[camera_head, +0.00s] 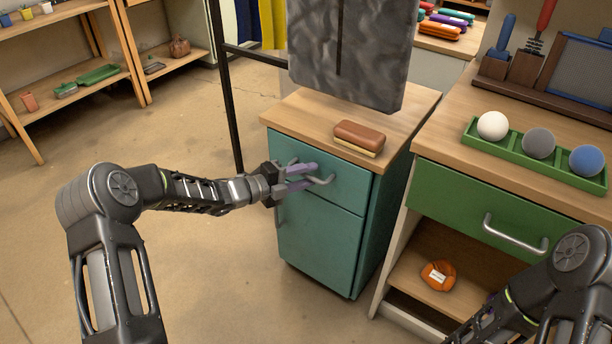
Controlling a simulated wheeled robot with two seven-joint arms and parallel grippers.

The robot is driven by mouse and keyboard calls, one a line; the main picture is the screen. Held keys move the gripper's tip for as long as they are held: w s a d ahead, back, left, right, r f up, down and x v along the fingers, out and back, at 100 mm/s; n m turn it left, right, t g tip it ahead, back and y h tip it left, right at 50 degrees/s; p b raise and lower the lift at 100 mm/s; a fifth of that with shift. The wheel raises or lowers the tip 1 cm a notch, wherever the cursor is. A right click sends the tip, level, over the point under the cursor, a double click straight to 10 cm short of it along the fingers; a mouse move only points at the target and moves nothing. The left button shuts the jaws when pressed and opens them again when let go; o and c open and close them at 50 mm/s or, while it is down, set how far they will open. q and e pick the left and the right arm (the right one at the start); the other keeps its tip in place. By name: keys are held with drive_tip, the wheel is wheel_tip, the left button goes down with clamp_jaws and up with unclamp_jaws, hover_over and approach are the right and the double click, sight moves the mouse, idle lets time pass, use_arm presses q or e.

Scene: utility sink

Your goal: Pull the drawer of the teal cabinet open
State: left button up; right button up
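The teal cabinet (318,242) stands in the middle under a wooden top. Its upper drawer (349,186) looks closed, its front flush with the door below. A curved metal drawer handle (322,181) sticks out from the drawer front. My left gripper (303,177) is at this handle, its two purple fingers apart, one above the other. The fingers hide part of the handle; whether they touch it I cannot tell. My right arm (558,283) shows at the lower right, but its gripper is not in view.
A brown brush (359,138) lies on the cabinet top. A grey slab (348,55) hangs above it. To the right, a wooden bench with a green drawer (480,205) carries a green tray (500,151) of balls. The floor (215,265) before the cabinet is clear.

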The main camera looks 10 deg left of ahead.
use_arm(q)
drive_tip(key=shift+c, duration=0.2)
clamp_jaws()
idle(1.1)
